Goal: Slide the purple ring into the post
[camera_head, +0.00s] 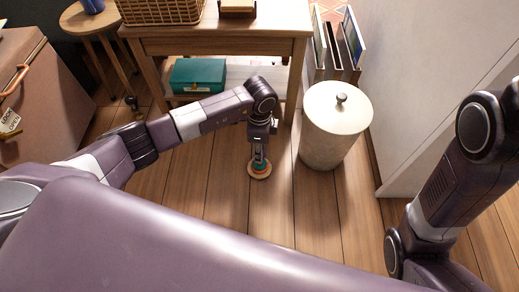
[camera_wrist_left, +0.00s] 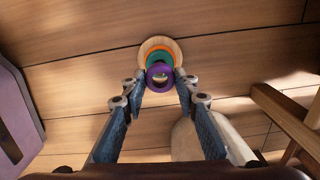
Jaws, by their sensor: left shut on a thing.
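The stacking toy stands on the floor, with a round wooden base (camera_head: 259,174) in the head view. It also shows in the wrist view, where an orange ring (camera_wrist_left: 158,47) and a green ring (camera_wrist_left: 160,58) sit over its wooden base (camera_wrist_left: 145,43). My left gripper (camera_wrist_left: 161,80) is shut on the purple ring (camera_wrist_left: 157,86). The ring is between the fingertips and overlaps the green ring in this view. A pale spot shows in the ring's hole; I cannot tell whether the post is inside it. In the head view, my left gripper (camera_head: 259,158) points down over the toy. My right gripper is out of view.
A white lidded bin (camera_head: 335,125) stands just right of the toy. Behind is a wooden table (camera_head: 215,45) with a green box (camera_head: 198,75) on its lower shelf. A brown case (camera_head: 45,95) is at the left. The floor in front is clear.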

